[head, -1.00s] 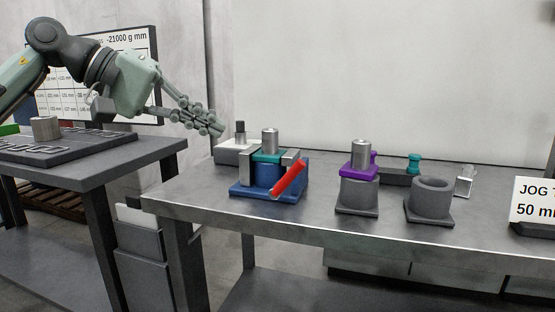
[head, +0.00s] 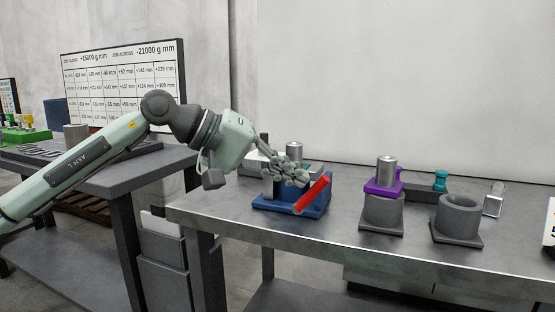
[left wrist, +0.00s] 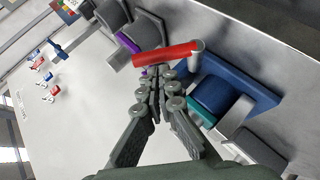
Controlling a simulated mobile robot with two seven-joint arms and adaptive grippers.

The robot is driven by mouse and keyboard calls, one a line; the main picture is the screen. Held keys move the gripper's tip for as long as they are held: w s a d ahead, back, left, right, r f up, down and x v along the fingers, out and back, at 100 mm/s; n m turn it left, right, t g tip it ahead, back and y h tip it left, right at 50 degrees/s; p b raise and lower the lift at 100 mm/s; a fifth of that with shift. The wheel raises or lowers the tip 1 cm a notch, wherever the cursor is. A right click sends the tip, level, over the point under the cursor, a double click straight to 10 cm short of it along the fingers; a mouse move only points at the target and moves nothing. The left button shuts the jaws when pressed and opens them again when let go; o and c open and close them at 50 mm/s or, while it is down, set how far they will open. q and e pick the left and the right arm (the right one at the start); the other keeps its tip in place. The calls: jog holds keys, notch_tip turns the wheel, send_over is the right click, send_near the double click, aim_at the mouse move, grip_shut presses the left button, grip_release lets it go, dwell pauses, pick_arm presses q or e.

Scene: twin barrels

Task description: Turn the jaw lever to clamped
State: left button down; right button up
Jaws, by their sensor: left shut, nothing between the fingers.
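The red jaw lever (head: 312,195) sits at the front right of the blue clamp fixture (head: 276,205) on the metal bench, slanting up to the right. A silver cylinder with a teal collar stands in the fixture, partly hidden behind my fingers. My left gripper (head: 302,180) is shut and empty, with its fingertips close to the lever. In the left wrist view the lever (left wrist: 165,55) lies across just ahead of the shut fingertips (left wrist: 157,72). I cannot tell whether they touch it. The fixture (left wrist: 252,92) is to the right there. My right gripper is not in view.
A grey holder (head: 382,214) with a purple collar (head: 384,188) and silver cylinder stands right of the fixture. An empty grey socket (head: 459,222) is further right. A teal piece (head: 440,181) stands behind. The bench front is clear.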

pick_arm(q)
jog(key=shift+s+d+f, duration=0.1)
jog(key=shift+d+f, duration=0.05)
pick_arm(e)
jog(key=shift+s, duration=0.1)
pick_arm(q)
jog(key=shift+d+y, duration=0.15)
jog(key=shift+y, duration=0.15)
